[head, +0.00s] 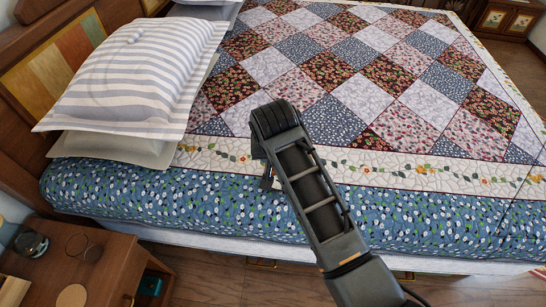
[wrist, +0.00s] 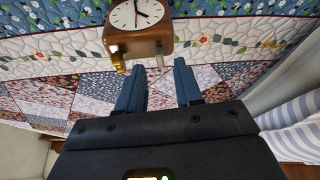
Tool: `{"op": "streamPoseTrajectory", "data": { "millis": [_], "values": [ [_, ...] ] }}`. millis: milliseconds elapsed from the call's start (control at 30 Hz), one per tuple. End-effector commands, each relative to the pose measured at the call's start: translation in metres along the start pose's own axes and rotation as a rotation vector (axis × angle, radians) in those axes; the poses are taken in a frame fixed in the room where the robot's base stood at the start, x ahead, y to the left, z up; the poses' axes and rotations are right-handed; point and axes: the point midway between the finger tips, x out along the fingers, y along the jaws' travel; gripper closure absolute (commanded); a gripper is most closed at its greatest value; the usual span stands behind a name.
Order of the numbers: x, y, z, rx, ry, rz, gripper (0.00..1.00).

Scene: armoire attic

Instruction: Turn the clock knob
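The clock (wrist: 148,42) has a brown wooden body and a round white face with dark hands. It is at the top of the wrist view, its top cut off by the frame edge. A gold-coloured part (wrist: 118,60), perhaps the knob, sticks out at its lower left. A pale metal peg shows at its lower right. My gripper (wrist: 159,69) is open, its two blue-grey fingers apart and pointing toward the clock, with nothing seen between them. Whether the fingertips touch the clock cannot be told. In the head view my arm hides the clock and most of my gripper.
The bed has a patchwork quilt (head: 430,105) and a striped pillow (head: 140,70) at the left. Wooden floor is free in front of the bed.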

Motion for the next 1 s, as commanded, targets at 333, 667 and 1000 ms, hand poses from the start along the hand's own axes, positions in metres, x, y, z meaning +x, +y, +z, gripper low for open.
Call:
{"op": "streamPoseTrajectory", "data": {
  "millis": [333, 667, 1000],
  "values": [
    [-0.045, 0.000, 0.000, 0.000, 0.001, 0.000, 0.65],
    [-0.050, 0.000, 0.000, 0.000, -0.001, 0.001, 0.65],
    [-0.046, 0.002, 0.005, 0.001, 0.003, -0.004, 0.65]
  ]
}}
